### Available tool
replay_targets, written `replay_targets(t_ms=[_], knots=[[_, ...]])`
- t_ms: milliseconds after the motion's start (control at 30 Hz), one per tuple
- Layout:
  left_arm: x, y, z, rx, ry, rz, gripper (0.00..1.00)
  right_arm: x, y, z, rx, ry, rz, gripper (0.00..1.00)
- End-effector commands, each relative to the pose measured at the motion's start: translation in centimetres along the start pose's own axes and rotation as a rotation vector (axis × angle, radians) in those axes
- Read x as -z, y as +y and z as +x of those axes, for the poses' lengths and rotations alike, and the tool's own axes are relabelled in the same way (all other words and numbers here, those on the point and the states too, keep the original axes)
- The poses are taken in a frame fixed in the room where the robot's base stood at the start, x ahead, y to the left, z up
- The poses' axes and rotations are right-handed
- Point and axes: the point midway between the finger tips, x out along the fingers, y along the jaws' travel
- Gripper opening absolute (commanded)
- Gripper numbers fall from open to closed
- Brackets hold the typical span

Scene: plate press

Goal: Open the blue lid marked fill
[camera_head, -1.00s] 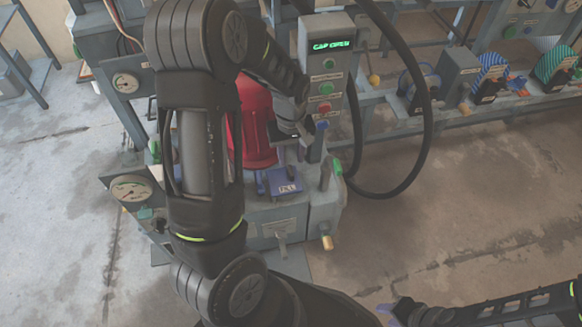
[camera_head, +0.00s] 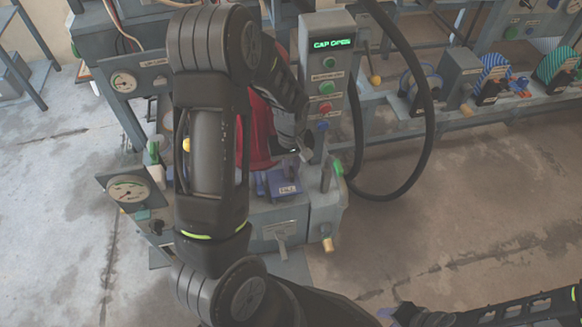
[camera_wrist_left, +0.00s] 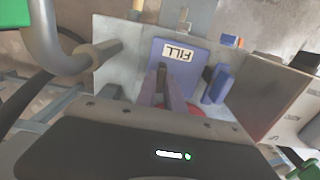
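The blue lid marked FILL (camera_head: 284,190) lies on the front block of the grey press, below the red body (camera_head: 262,135). My left gripper (camera_head: 304,150) is above and slightly right of the lid in the head view, partly hidden by my own arm. In the left wrist view its narrow fingers (camera_wrist_left: 163,85) overlap the lid's near edge; contact and opening are unclear. My right gripper (camera_head: 392,312) is low at the right, far from the lid.
A control panel (camera_head: 328,90) with coloured buttons reads CAP OPEN. A lever with a green knob (camera_head: 337,167) stands right of the lid. A black hose (camera_head: 425,130) loops at the right. A gauge (camera_head: 128,189) is at the left. The floor at lower right is clear.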

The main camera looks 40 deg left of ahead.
Motion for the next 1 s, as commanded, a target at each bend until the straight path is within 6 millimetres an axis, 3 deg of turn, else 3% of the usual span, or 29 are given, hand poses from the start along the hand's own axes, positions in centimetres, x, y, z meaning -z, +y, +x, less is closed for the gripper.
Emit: replay_targets(t_ms=[133, 1000], knots=[[0.0, -0.02, -0.01, 0.0, 0.0, 0.0, 0.0, -0.01, 0.0, 0.0, 0.0, 0.0, 0.0, 0.36], [0.0, -0.04, -0.02, 0.001, 0.0, 0.0, 0.0, -0.02, -0.01, 0.0, 0.0, 0.0, 0.0, 0.36]])
